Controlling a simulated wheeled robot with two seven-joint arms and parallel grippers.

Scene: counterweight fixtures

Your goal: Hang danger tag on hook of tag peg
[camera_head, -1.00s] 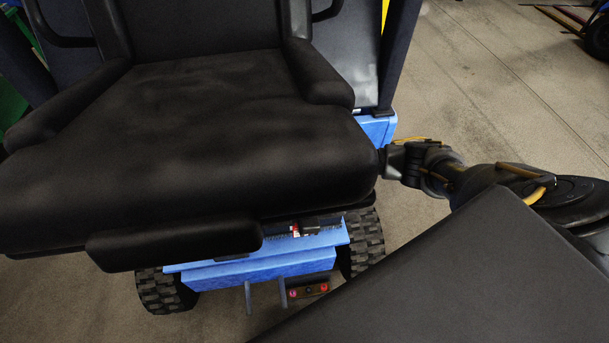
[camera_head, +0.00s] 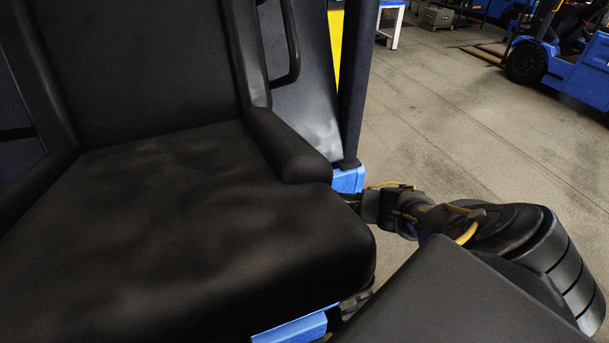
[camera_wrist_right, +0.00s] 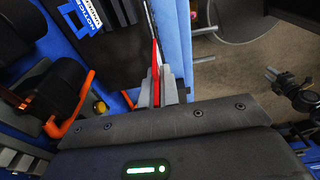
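In the right wrist view a thin red piece, seen nearly edge-on, stands between the grey fingers of my right gripper (camera_wrist_right: 162,84). It looks like the danger tag (camera_wrist_right: 155,70); its face and print do not show. The fingers are close together on it. Beside it is a blue panel (camera_wrist_right: 176,40), with a small pale rod (camera_wrist_right: 204,60) sticking out of its right edge. I cannot tell whether this rod is the tag peg. In the head view my right arm reaches in beside the black seat, which hides the fingertips. My left gripper is in neither view.
The black seat (camera_head: 190,220) fills the left of the head view. A dark post (camera_head: 358,80) rises behind it. Bare floor (camera_head: 450,130) and a blue forklift (camera_head: 570,60) lie at right.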

